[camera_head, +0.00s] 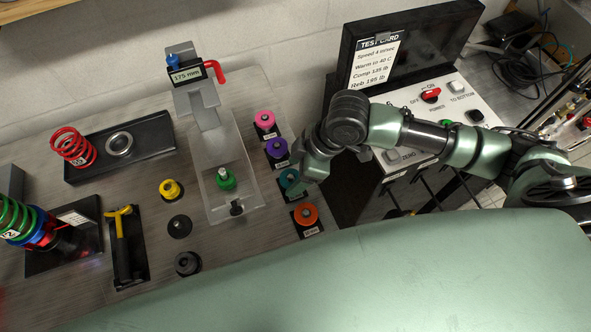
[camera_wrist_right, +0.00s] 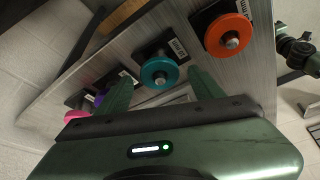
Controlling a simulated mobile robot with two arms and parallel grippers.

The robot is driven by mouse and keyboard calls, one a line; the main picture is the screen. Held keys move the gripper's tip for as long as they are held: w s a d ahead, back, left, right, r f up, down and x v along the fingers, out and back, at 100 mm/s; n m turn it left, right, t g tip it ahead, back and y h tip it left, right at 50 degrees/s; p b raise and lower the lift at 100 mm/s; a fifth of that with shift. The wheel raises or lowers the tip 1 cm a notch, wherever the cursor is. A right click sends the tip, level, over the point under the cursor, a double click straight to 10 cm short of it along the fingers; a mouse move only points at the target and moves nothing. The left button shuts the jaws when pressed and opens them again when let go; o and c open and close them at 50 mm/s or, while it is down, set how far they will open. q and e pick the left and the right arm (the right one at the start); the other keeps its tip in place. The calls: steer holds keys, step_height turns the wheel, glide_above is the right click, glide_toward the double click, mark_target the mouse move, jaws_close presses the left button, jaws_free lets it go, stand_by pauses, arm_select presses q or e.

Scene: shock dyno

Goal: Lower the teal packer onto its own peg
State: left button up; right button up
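The teal packer (camera_head: 288,176) is a round disc on a dark labelled base, in the right-hand row of packers. In the right wrist view the fingers of the right gripper (camera_wrist_right: 160,76) are apart, one on each side of the packer, with visible gaps. My left gripper is not in view.
An orange packer (camera_head: 306,214) stands just in front, with a purple packer (camera_head: 277,147) and a pink packer (camera_head: 265,119) behind. The grey stand (camera_head: 216,150) holds a green piece (camera_head: 226,179) to the left. The control box (camera_head: 459,114) and screen stand at right.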

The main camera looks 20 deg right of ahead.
steer(key=b+v, duration=0.1)
steer(key=v, duration=0.6)
steer(key=shift+r, duration=0.35)
steer(key=shift+s+d, duration=0.1)
